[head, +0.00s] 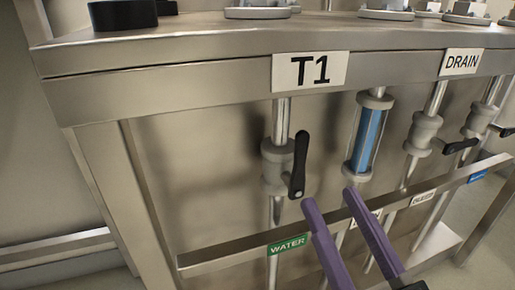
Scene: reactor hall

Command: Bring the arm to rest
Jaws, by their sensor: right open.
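My right gripper (328,199) shows at the lower middle of the head view as two purple fingers. They are spread apart with nothing between them. The fingertips are just below and right of the black lever (299,165) of the valve (275,163) under the T1 label (310,71). The lever hangs roughly in line with its pipe. I cannot tell how far the fingertips are from the lever in depth, but a gap shows in the picture. My left gripper is not in view.
A steel frame carries a lower rail (225,256) with a green WATER label (287,245); the fingers cross in front of it. Right of the valve is a blue-filled sight tube (368,138). Further right, a DRAIN label (461,62) hangs above another black-levered valve (423,134).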

